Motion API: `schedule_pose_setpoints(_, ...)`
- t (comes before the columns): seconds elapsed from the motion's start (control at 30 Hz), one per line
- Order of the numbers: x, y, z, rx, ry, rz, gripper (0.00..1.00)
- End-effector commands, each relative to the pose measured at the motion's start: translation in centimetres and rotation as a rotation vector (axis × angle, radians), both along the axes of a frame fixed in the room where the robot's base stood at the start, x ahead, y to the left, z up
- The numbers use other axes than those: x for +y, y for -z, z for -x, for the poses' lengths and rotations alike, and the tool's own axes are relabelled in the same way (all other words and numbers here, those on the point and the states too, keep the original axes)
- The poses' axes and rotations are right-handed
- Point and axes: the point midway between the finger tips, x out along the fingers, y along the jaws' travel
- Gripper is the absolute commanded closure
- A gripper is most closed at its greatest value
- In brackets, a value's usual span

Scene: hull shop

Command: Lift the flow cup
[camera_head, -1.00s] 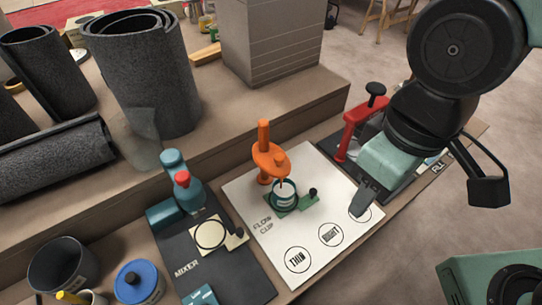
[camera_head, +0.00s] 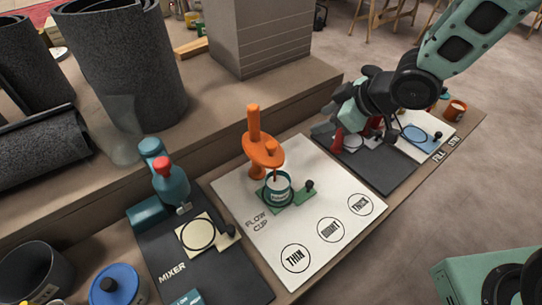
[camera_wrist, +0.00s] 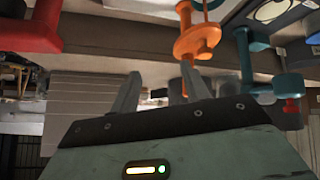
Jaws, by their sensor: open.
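The flow cup (camera_head: 278,187) is a small teal-rimmed cup with a pale label, upright on a green base (camera_head: 300,200) with a black knob. An orange stand (camera_head: 262,150) rises beside it and reaches over it. Both sit on a white board (camera_head: 320,245) marked FLOW CUP, with THIN, RIGHT and THICK circles. In the wrist view the orange stand (camera_wrist: 197,42) shows ahead, beyond the fingers. My gripper (camera_head: 322,132) is open and empty, above and to the right of the cup, apart from it. Its two fingers also show in the wrist view (camera_wrist: 160,90).
The mixer (camera_head: 172,185) stands on a black mat left of the board. A red device (camera_head: 337,143) stands at the right, partly behind my gripper. Grey rolls (camera_head: 120,65) and a grey block (camera_head: 260,40) sit on the raised shelf behind. The board's front is clear.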

Motion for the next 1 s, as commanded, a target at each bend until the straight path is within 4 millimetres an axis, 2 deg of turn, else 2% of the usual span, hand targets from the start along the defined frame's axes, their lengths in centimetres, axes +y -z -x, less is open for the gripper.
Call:
schedule_pose_setpoints(0.03, -0.5, 2.6, -0.8, -0.023, -0.040, -0.062, 0.54)
schedule_pose_setpoints(0.1, -0.7, 4.4, -1.4, -0.066, -0.116, -0.166, 0.54)
schedule_pose_setpoints(0.2, -1.3, 6.5, -1.1, -0.112, -0.218, -0.336, 0.54)
schedule_pose_setpoints(0.3, -2.2, 7.7, 0.1, -0.143, -0.301, -0.514, 0.54)
schedule_pose_setpoints(0.5, -4.3, 8.2, 2.9, -0.169, -0.396, -0.780, 0.54)
schedule_pose_setpoints(0.67, -4.8, 7.8, 3.8, -0.176, -0.419, -0.855, 0.54)
schedule_pose_setpoints(0.87, -2.3, 7.7, 3.4, -0.175, -0.423, -0.857, 0.54)
schedule_pose_setpoints(1.0, 0.5, 7.7, 2.9, -0.176, -0.426, -0.856, 0.54)
